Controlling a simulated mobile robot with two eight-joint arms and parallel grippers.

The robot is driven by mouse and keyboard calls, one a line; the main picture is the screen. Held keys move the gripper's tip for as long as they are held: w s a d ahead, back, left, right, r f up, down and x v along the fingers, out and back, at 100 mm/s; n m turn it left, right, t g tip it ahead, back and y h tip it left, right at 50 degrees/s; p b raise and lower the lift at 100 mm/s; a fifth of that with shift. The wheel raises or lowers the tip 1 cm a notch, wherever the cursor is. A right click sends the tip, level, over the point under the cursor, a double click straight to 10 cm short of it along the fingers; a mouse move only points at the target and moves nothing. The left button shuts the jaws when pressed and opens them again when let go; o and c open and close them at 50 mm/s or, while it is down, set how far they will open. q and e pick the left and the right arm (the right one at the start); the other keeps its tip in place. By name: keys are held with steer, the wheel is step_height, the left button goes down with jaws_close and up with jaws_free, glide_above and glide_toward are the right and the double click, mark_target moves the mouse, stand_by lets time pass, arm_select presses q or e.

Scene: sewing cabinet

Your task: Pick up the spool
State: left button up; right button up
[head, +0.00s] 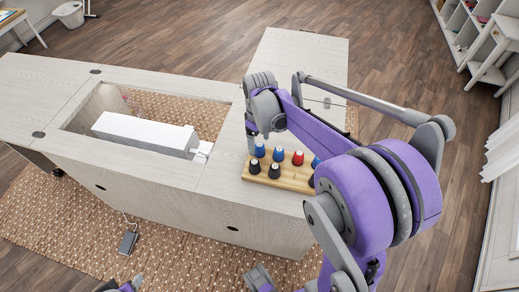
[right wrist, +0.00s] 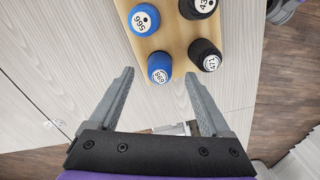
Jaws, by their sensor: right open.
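Several blue, black and red spools stand upright in two rows on a wooden board on the cabinet top. In the right wrist view, a blue spool marked 698 (right wrist: 160,68) stands between and slightly beyond the fingertips of my right gripper (right wrist: 158,76), which is open and empty. A black spool marked 471 (right wrist: 205,54) stands just right of the right fingertip. A blue spool marked 566 (right wrist: 143,20) is farther off. In the head view my right gripper (head: 258,140) is at the board's left end, its fingers partly hidden. The red spool (head: 298,158) is mid-row.
The wooden board (head: 290,179) lies near the cabinet's front edge. A white sewing machine (head: 145,132) sits in the recess to the left. The cabinet top (head: 300,60) behind the board is bare. My right arm covers the board's right end.

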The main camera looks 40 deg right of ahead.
mark_target(260, 146)
steer(key=shift+f, duration=1.5)
jaws_close()
step_height(260, 146, up, 10)
steer(key=shift+r+p, duration=0.1)
steer(key=shift+p, duration=0.4)
